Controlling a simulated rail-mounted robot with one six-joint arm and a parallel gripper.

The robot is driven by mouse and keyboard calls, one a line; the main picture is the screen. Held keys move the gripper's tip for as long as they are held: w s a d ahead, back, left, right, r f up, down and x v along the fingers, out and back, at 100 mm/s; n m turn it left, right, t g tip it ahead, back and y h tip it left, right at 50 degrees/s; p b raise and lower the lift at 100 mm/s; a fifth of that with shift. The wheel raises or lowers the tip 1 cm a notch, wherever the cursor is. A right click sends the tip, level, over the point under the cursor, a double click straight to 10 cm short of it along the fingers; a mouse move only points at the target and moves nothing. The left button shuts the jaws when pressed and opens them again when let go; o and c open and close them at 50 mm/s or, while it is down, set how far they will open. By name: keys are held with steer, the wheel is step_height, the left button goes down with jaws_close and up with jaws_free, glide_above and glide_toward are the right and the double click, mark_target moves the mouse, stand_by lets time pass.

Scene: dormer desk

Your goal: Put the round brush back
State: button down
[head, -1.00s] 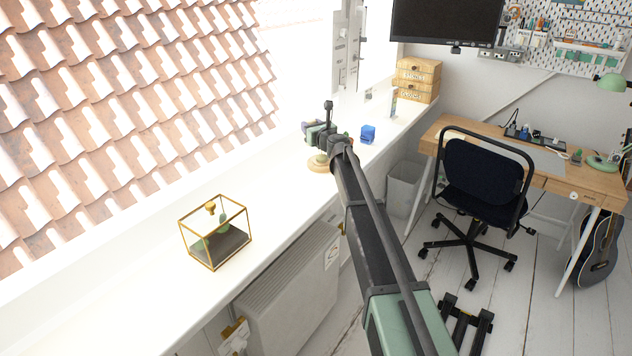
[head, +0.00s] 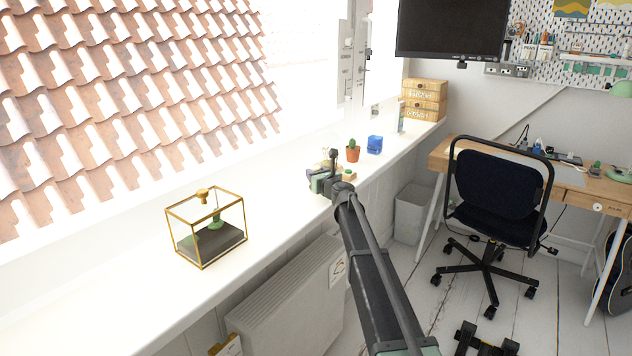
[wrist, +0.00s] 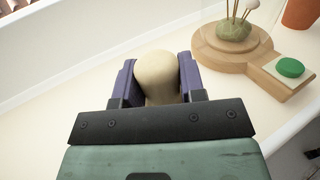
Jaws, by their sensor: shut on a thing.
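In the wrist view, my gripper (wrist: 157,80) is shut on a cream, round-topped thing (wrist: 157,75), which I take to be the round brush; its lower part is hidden. A round wooden stand (wrist: 208,55) with a square side piece is up and to the right, apart from the gripper. A mossy green lump (wrist: 234,28) with several thin stems sits on the stand, and a green round pad (wrist: 290,67) lies on the side piece. In the head view, my gripper (head: 322,182) is over the white sill, nearer than the partly hidden stand (head: 348,175).
A potted cactus (head: 352,152) and a blue cup (head: 374,144) stand beyond the stand. A brass-framed glass case (head: 207,230) is on the nearer sill (head: 140,300). Wooden drawers (head: 423,101) stand at the far end. The sill between case and gripper is clear.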

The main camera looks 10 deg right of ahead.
steer(key=shift+f, duration=0.15)
steer(key=c, duration=0.7)
jaws_free()
steer(key=shift+s+r, duration=0.2)
steer(key=shift+r, duration=0.05)
steer(key=v, duration=1.1)
steer(key=shift+s, duration=0.25)
steer(key=shift+d, duration=0.15)
